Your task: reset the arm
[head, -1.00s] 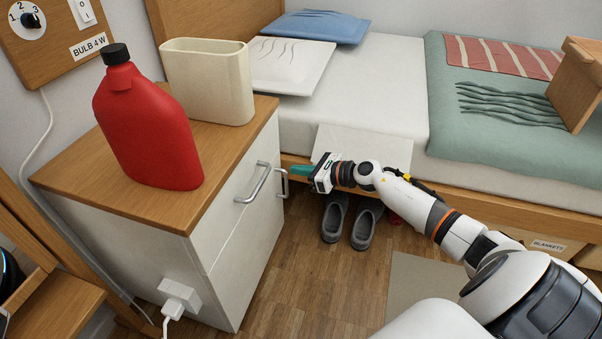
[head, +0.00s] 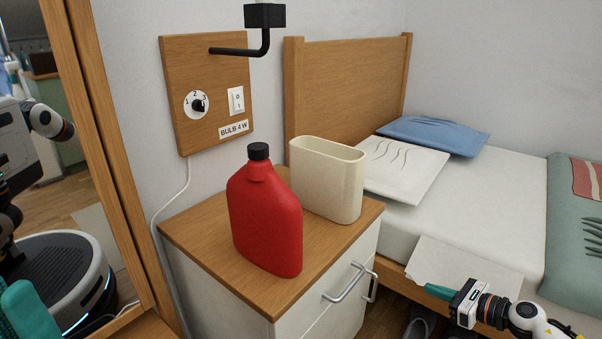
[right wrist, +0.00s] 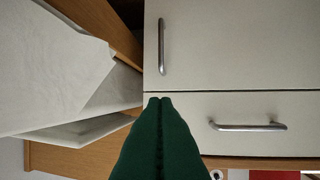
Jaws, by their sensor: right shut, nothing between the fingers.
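My right gripper (head: 437,291) has teal fingers and is shut and empty. In the head view it is at the lower right, to the right of the white nightstand (head: 298,325) and in front of the bed's side. In the right wrist view its two fingers (right wrist: 160,103) lie together, pointing toward the nightstand front (right wrist: 230,55). That view shows two handles, one handle (right wrist: 162,46) on the larger panel and one handle (right wrist: 248,126) on the smaller panel. Both panels look closed. My left gripper does not show directly.
A red jug (head: 265,220) and a cream bin (head: 330,180) stand on the nightstand top. The bed (head: 480,235) with pillows is behind my right gripper. A mirror (head: 75,200) at the left reflects my body. Grey shoes (head: 420,325) are on the floor, partly hidden.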

